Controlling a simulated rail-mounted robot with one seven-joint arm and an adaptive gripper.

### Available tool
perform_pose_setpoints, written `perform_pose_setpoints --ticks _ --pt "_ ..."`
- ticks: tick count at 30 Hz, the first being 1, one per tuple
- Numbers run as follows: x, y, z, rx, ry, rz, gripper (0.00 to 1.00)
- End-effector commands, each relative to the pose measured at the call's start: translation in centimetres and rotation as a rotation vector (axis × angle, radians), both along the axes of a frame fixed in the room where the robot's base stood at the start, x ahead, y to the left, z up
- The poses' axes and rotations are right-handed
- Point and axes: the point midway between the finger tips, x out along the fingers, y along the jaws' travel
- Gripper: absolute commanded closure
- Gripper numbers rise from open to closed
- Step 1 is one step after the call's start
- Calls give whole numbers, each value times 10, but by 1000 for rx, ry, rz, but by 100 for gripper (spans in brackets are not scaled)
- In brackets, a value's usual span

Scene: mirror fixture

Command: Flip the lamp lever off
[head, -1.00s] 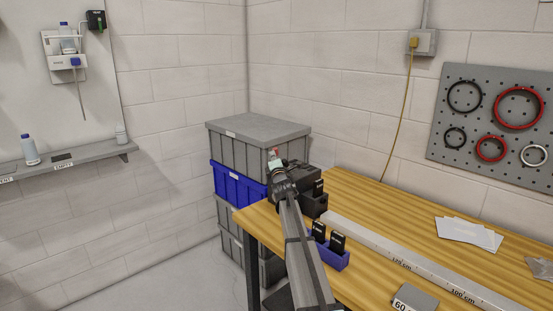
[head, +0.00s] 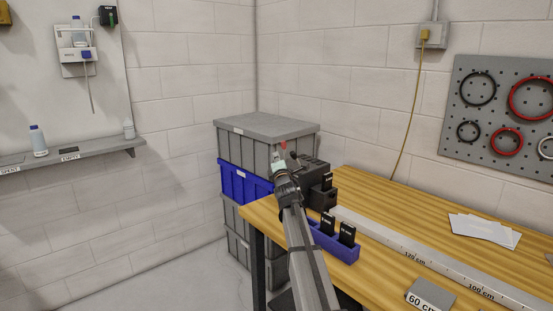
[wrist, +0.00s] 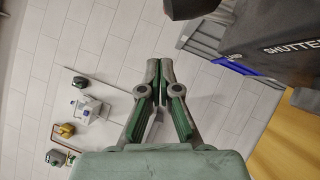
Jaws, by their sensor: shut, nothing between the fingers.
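A dark box (head: 316,174) stands on the far left corner of the bench. In the wrist view its dark face (wrist: 280,40) carries partly cut-off lettering that begins "SHUTTE". A dark rounded part (wrist: 190,8) juts out at the top edge of the wrist view; it may be the lamp lever, but I cannot tell its position. A small red tip (head: 283,146) shows just above my gripper (head: 279,164) in the head view. My gripper is shut and empty beside the box's left side, its fingertips (wrist: 160,65) together and apart from the dark part in the wrist view.
A blue tray (head: 336,246) with black pieces and a long ruler bar (head: 430,265) lie on the wooden bench (head: 385,199). Stacked grey and blue bins (head: 240,182) stand behind my gripper. A wall shelf (head: 75,157) is at left.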

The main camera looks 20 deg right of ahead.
Motion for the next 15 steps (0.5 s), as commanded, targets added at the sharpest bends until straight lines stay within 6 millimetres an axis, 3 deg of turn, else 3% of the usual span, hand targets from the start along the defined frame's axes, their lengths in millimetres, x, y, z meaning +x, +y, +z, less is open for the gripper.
perform_pose_setpoints --ticks 1,6,15 --pt "-15 3 -2 0 0 0 100" --pt "-39 9 -5 0 1 0 100" --pt "-53 12 -6 0 1 0 100"
